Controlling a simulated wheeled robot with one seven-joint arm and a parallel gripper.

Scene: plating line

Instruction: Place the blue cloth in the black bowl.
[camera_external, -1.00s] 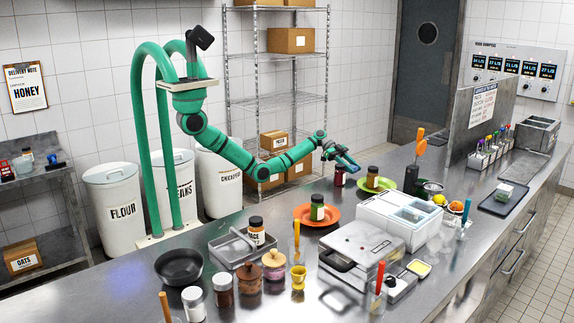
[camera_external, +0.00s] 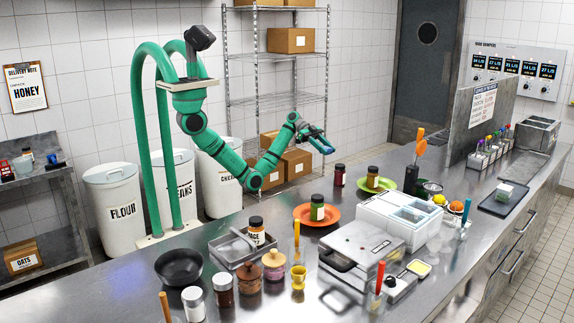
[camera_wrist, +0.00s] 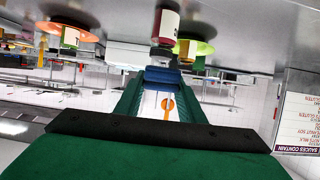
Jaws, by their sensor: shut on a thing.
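My gripper (camera_external: 325,146) is raised above the back edge of the counter and shut on the blue cloth (camera_external: 327,150). The cloth shows as a small blue bundle between the fingertips in the wrist view (camera_wrist: 163,76). The black bowl (camera_external: 179,267) sits at the front left of the counter, far to the left of my gripper and well apart from it. Its visible inside looks empty.
A dark red jar (camera_external: 340,175) stands just below and right of my gripper. An orange plate (camera_external: 302,216) with a jar, a grey tray (camera_external: 222,252) with a jar, and several lidded pots stand between gripper and bowl. A white container (camera_external: 372,216) is at the right.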

